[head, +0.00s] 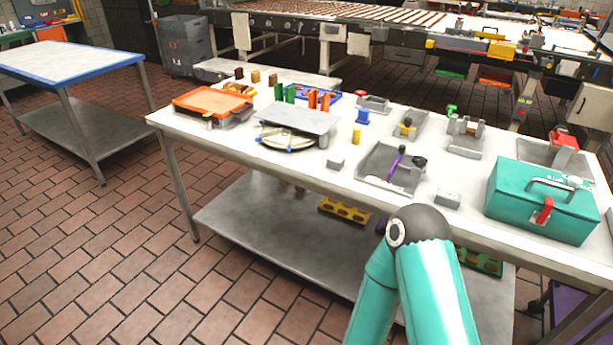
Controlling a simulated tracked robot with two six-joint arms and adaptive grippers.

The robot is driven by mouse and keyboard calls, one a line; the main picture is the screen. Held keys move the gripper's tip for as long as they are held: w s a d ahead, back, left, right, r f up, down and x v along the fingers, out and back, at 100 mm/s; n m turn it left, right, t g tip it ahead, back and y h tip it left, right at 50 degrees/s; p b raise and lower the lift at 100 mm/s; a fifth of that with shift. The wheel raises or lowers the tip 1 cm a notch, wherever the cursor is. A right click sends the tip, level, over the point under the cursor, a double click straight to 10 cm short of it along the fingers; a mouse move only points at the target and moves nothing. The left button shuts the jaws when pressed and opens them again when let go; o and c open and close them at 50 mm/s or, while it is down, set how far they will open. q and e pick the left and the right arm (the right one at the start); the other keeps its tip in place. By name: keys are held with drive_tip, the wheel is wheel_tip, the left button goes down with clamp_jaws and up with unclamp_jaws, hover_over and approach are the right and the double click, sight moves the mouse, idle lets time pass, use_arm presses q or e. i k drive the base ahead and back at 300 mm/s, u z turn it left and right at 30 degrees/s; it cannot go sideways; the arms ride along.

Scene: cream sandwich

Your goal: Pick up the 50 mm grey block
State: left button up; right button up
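Two small grey blocks lie on the white table (225,150). One grey block (336,163) is near the table's front edge, left of the grey tray. A larger-looking grey block (448,198) lies to the right, between the grey tray and the teal toolbox. I cannot tell from their look which one measures 50 mm. Neither of my grippers is in view. Only a teal arm with a dark joint shows at the bottom, in front of the table.
A grey tray (367,174) holding a purple-handled tool stands between the blocks. A teal toolbox (537,205) is at the right. A yellow cylinder (357,135), a round device (290,142) and an orange case (212,101) stand further left. The front left tabletop is clear.

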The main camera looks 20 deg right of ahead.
sight(335, 162)
drive_tip(key=u, duration=0.65)
drive_tip(key=k, duration=0.65)
drive_tip(key=u, duration=0.55)
drive_tip(key=i, duration=1)
drive_tip(key=z, duration=0.7)
drive_tip(key=i, duration=1.25)
drive_tip(key=z, duration=1.25)
drive_tip(key=i, duration=0.75)
drive_tip(key=z, duration=0.5)
drive_tip(key=k, duration=0.85)
drive_tip(key=z, duration=0.2)
drive_tip(key=i, duration=0.8)
drive_tip(key=u, duration=0.05)
